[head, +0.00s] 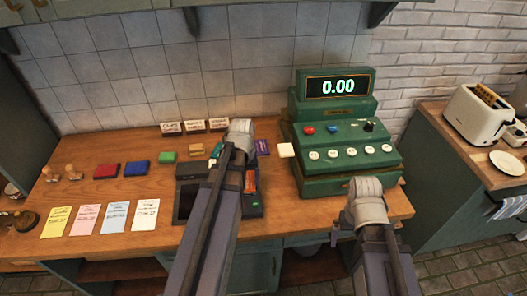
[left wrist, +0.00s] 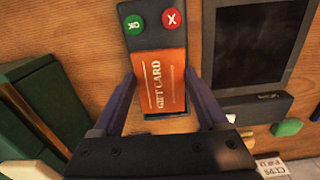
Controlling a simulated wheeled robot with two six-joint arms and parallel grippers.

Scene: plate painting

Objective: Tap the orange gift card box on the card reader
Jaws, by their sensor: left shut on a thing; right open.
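The orange gift card box (left wrist: 160,80), lettered "GIFT CARD", is between the two fingers of my left gripper (left wrist: 160,92), which is shut on it. It also shows as an orange patch (head: 250,182) right of my left arm in the head view. The dark card reader (left wrist: 150,38), with a green and a red button, is directly beside and partly behind the box; I cannot tell whether they touch.
A green cash register (head: 340,150) showing 0.00 stands to the right. A dark screen (left wrist: 255,40) is beside the reader. Small coloured boxes, including a red one (head: 106,170) and a blue one (head: 136,168), and several paper cards (head: 101,218) lie to the left.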

